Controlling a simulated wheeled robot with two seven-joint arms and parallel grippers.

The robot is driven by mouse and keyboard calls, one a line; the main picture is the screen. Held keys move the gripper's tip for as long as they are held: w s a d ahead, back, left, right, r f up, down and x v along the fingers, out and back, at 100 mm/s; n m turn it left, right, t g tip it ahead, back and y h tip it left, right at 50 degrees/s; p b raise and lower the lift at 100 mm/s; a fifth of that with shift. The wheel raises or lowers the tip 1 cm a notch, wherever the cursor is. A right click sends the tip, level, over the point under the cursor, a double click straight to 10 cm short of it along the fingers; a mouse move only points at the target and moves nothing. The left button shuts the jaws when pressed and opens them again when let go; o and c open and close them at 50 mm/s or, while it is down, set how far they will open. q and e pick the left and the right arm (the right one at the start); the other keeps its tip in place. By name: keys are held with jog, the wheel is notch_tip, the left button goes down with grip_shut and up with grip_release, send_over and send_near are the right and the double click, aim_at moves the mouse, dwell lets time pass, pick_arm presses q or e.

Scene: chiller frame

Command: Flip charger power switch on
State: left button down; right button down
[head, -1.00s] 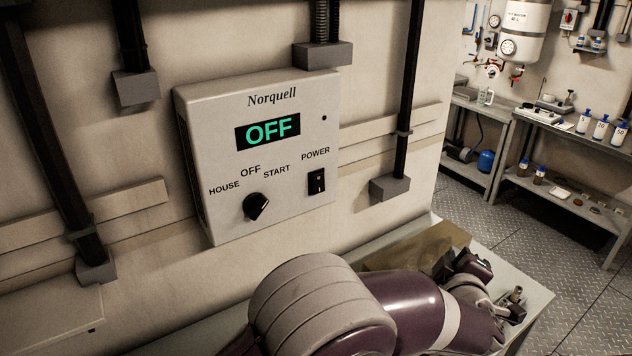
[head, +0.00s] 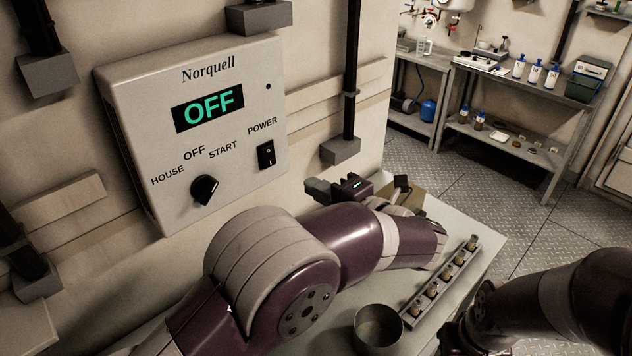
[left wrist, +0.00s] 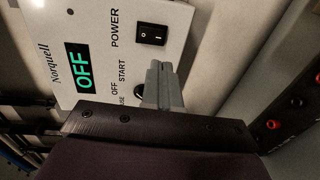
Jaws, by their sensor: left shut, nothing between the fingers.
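The grey-white Norquell charger box (head: 228,90) hangs on the wall; its display (head: 208,106) reads OFF in green. The black POWER rocker switch (head: 266,155) is at its lower right. It also shows in the left wrist view (left wrist: 151,34). The black rotary knob (head: 205,190) is at the lower left, among the HOUSE, OFF and START labels. My left gripper (head: 318,188) is shut and empty, to the right of and below the switch in the head view. In the left wrist view its closed fingers (left wrist: 161,84) are apart from the switch and partly cover the knob.
Below the box, a bench (head: 462,225) bears a metal cup (head: 378,328) and a rail (head: 440,283) with several small fittings. A conduit (head: 349,80) ends in a grey block (head: 340,151) right of the box. My right arm shows at lower right, its gripper out of sight.

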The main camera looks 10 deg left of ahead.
aim_at(271, 164)
pick_arm(q)
jog(key=p+x, duration=0.3)
jog(key=x, duration=0.7)
jog(key=shift+r, duration=0.15)
jog(key=shift+w+a+f, duration=0.25)
jog(key=shift+w+a, duration=0.05)
jog(key=shift+a, duration=0.05)
